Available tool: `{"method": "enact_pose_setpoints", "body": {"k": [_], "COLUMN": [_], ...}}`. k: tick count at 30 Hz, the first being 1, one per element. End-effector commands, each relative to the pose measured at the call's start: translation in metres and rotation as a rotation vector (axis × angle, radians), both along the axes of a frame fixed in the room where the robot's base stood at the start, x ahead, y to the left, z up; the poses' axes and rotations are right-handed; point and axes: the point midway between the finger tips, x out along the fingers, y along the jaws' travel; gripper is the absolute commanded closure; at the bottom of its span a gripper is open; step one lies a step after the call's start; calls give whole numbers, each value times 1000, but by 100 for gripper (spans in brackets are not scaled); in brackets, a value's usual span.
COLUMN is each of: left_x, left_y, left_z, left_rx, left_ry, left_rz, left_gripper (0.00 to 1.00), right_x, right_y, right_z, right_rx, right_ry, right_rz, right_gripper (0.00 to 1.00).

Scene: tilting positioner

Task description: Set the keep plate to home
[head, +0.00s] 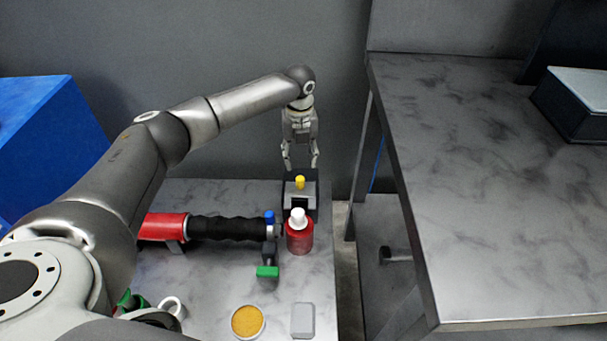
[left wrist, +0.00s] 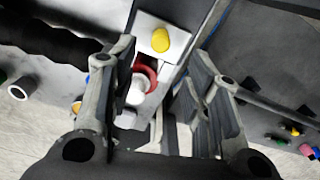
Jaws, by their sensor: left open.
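I cannot tell for certain which part is the keep plate. A grey block with a plate-like top (head: 299,196) and a yellow knob (head: 300,182) stands at the far right of the low table. In the left wrist view the yellow knob (left wrist: 160,40) stands on a pale plate (left wrist: 148,24). My left gripper (head: 301,165) points down just behind and above the knob, open and empty. In the left wrist view its open fingers (left wrist: 164,58) frame the area beside the knob, apart from it. My right gripper is not in view.
A red bottle (head: 299,240) with a white cap stands right in front of the block. A red cylinder (head: 163,227) with black bellows (head: 225,229) lies left. A green handle (head: 267,271), yellow-filled dish (head: 248,321) and grey box (head: 303,320) are nearer. A higher table (head: 480,200) stands right.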

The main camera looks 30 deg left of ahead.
Motion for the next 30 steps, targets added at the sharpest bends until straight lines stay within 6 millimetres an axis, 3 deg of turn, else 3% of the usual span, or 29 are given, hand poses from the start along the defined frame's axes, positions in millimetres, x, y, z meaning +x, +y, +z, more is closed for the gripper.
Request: {"method": "enact_pose_setpoints", "body": {"k": [6, 13, 26, 30], "left_x": [-1, -1, 0, 0], "left_y": [-1, -1, -1, -1], "left_z": [-46, -81, -91, -91], "left_rx": [0, 1, 0, 0], "left_ry": [3, 2, 0, 0], "left_rz": [-1, 0, 0, 0], "left_gripper": [56, 56, 56, 71], "right_x": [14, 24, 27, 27], "right_y": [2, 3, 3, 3], "right_z": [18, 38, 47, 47], "right_rx": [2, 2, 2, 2], "right_ry": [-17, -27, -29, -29], "right_rz": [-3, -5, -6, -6], "right_gripper": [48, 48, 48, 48]}}
